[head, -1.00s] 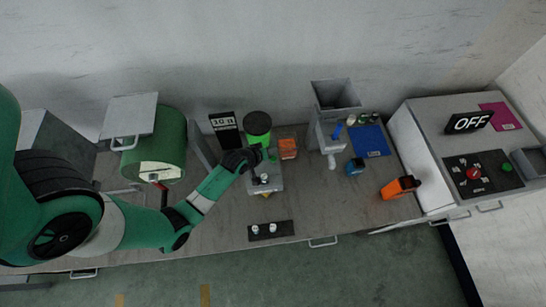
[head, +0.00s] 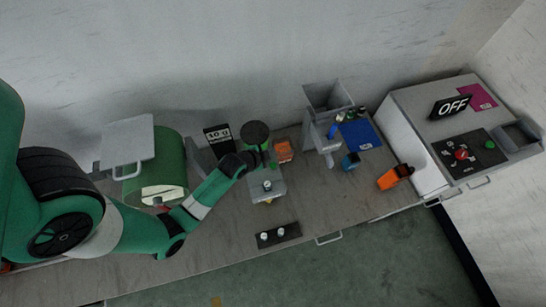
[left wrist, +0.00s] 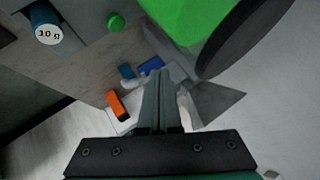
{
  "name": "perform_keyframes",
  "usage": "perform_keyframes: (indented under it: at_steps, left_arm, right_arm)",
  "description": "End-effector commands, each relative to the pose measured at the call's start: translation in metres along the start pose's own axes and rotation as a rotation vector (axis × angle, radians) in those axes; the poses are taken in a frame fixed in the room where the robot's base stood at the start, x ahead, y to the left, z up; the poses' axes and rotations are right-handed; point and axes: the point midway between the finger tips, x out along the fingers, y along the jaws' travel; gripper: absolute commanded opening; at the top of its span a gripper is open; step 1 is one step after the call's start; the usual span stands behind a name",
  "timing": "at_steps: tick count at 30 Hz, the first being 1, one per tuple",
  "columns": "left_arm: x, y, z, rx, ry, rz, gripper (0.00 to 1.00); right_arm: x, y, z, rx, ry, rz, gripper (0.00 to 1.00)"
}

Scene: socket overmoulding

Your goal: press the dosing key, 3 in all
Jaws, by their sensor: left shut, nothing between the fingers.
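The dosing unit on the bench has a round dark top (head: 255,132), with a bright green body (left wrist: 185,15) showing in the left wrist view. Its grey base (head: 278,188) carries a white-topped round piece (head: 267,185), which looks like the dark blue piece marked 10 g (left wrist: 47,33). A small green button (left wrist: 115,22) on the grey base may be the dosing key; I cannot tell for sure. My left gripper (head: 254,158) is beside the dosing unit, shut and empty. Its closed fingers (left wrist: 158,100) show in the left wrist view; contact with the button is not visible.
A display sign (head: 217,134) stands behind left, near a green drum (head: 172,170). A grey hopper (head: 328,97), blue mat (head: 362,134) and orange object (head: 394,177) are to the right. A black strip with two white pieces (head: 278,235) lies in front. A machine reads OFF (head: 452,105).

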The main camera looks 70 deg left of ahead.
Motion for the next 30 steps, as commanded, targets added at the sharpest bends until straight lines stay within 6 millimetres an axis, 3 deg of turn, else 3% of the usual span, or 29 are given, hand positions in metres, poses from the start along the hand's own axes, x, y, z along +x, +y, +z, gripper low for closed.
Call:
perform_keyframes:
  at_steps: [10, 17, 22, 30]
  left_arm:
    - [0.005, 0.003, 0.003, -0.003, -0.001, 0.001, 0.0]
    - [0.024, 0.017, 0.017, -0.003, -0.002, 0.002, 0.0]
    - [0.047, 0.033, 0.033, -0.003, 0.001, -0.001, 0.0]
    - [0.062, 0.044, 0.044, -0.003, 0.0, -0.001, 0.0]
  right_arm:
    - [-0.001, 0.0, 0.001, 0.0, 0.0, 0.0, 0.66]
    - [-0.003, 0.0, 0.003, 0.0, 0.0, 0.0, 0.66]
    - [-0.028, 0.0, 0.026, 0.0, -0.001, 0.0, 0.66]
    - [-0.041, 0.0, 0.038, 0.0, 0.0, 0.0, 0.66]
